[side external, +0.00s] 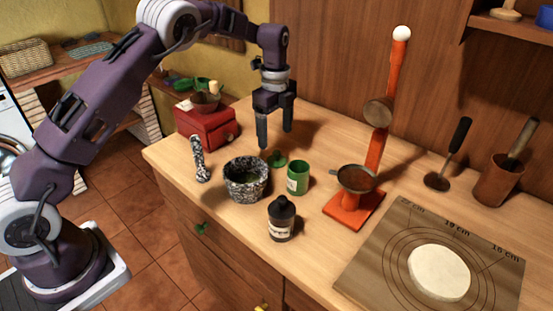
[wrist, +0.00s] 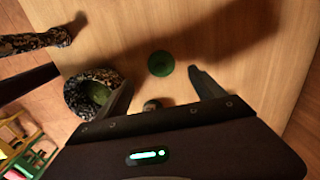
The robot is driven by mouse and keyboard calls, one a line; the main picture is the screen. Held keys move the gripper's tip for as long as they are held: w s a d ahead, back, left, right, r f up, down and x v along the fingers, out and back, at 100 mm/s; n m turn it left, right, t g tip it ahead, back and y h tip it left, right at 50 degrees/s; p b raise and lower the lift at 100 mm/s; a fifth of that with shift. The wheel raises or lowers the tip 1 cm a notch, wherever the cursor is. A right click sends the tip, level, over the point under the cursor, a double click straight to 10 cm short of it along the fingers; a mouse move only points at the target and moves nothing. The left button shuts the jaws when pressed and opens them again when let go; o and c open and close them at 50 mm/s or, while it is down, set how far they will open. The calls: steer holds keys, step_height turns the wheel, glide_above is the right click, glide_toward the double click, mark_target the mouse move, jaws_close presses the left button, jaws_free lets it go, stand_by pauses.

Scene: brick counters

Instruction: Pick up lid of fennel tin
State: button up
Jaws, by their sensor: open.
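The green lid (side external: 279,159) lies on the wooden counter beside the fennel tin, between it and the speckled mortar. It also shows in the wrist view as a green disc (wrist: 161,63). The green fennel tin (side external: 298,179) with a pale label stands upright to the right of the lid. In the wrist view, a small dark round opening (wrist: 152,105), probably the tin's, is partly hidden by my gripper body. My gripper (side external: 275,139) points down, open and empty, above the counter near the lid. In the wrist view the lid appears just beyond the fingertips (wrist: 160,78).
The speckled mortar (side external: 246,181) and pestle (side external: 200,160) stand to the left. A dark bottle (side external: 281,220) is in front. An orange stand (side external: 376,150) with a strainer rises to the right. A red box (side external: 206,127) sits behind left. Counter behind the lid is clear.

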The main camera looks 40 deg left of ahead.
mark_target(277, 152)
step_height(277, 152, down, 7)
steer(key=shift+w+f, duration=0.15)
steer(key=shift+f, duration=0.05)
steer(key=shift+d, duration=0.1)
steer(key=c, duration=1.4)
